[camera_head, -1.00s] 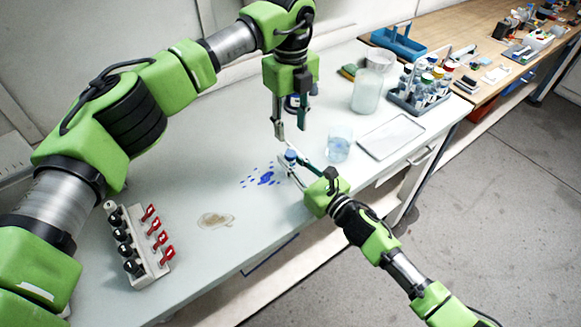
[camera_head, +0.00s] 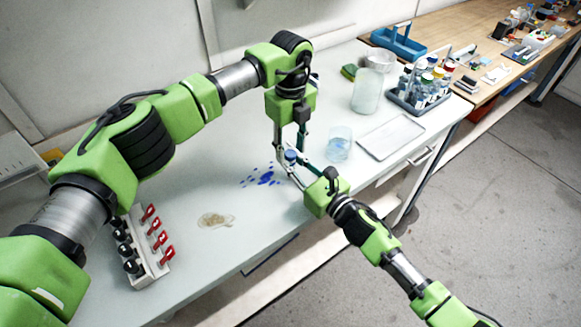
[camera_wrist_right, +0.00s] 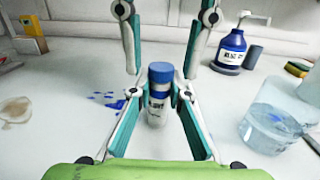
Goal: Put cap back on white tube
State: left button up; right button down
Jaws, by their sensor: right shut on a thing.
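The white tube (camera_wrist_right: 158,106) stands upright between the fingers of my right gripper (camera_wrist_right: 160,94), which is shut on it. A blue cap (camera_wrist_right: 160,74) sits at the top of the tube; whether it is screwed down cannot be told. In the head view the cap (camera_head: 291,155) shows between the arms, and my right gripper (camera_head: 297,172) reaches in from the right. My left gripper (camera_head: 290,148) points down over the tube. Its fingers are apart, one on each side of the cap, and look empty. The left fingers also show at the top of the right wrist view.
A beaker (camera_head: 339,145) with bluish liquid stands close to the right of the grippers. Blue spots (camera_head: 265,178) and a brown stain (camera_head: 216,220) lie on the table. A tray (camera_head: 391,137), large jar (camera_head: 367,92) and bottle rack (camera_head: 420,92) stand right. A blue pump bottle (camera_wrist_right: 231,50) stands behind.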

pick_arm(q)
jog(key=shift+f, duration=0.2)
grip_shut()
jog(key=m, duration=0.6)
jog(key=shift+m, duration=0.4)
